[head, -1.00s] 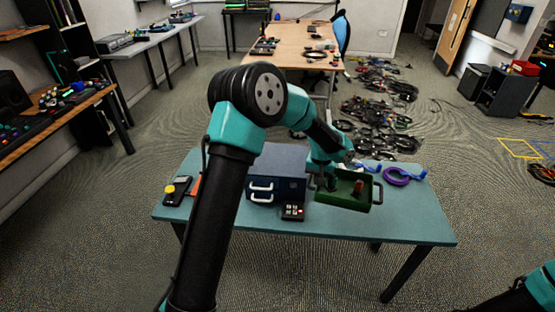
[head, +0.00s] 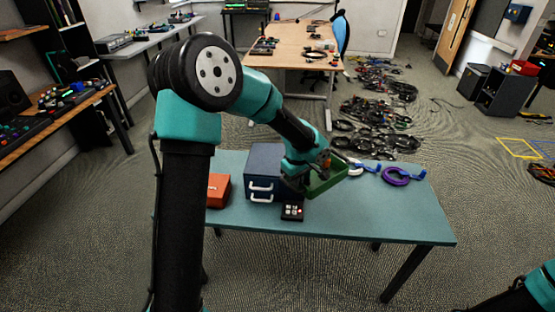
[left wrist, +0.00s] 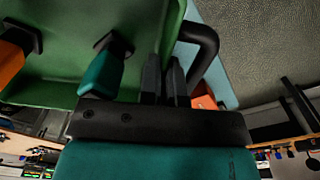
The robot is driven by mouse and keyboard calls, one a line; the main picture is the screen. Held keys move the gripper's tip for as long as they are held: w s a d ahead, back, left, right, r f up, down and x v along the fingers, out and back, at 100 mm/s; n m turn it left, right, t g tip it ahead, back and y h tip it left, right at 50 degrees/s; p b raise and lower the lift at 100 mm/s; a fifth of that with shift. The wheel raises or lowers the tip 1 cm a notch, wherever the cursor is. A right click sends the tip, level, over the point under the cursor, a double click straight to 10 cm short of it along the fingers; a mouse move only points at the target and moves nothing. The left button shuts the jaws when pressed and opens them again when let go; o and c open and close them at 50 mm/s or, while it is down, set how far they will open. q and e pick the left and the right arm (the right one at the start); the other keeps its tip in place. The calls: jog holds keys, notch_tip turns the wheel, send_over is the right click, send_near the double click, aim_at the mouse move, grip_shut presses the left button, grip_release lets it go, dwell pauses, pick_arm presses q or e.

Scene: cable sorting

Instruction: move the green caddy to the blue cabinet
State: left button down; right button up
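The green caddy (head: 332,183) is right of the blue cabinet (head: 264,160) in the head view, turned and seemingly lifted off the table. My left gripper (head: 305,180) is at its near left end and partly hides it. In the left wrist view the caddy's green wall (left wrist: 55,70) fills the upper left, with orange and teal tool handles inside. There the left fingers (left wrist: 163,75) are close together beside the caddy's black handle (left wrist: 203,45), shut on it as far as shows. The cabinet has two silver handles on its front. The right gripper is out of view.
The teal table (head: 390,220) is clear at front right. A black button box (head: 292,211) sits before the cabinet, and an orange box (head: 218,190) lies left of it. Purple and blue cable coils (head: 396,177) lie at the right back.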

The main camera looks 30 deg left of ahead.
pick_arm(q)
jog(key=s+a+r+n, duration=0.2)
jog(key=s+a+n, duration=0.1)
jog(key=s+n, duration=0.5)
jog(key=shift+r+n, duration=0.25)
jog(key=shift+n, duration=0.45)
jog(key=shift+w, duration=0.15)
send_over(275, 174)
jog(key=shift+a+f, duration=0.1)
jog(key=shift+f, duration=0.65)
jog(key=shift+f, duration=1.85)
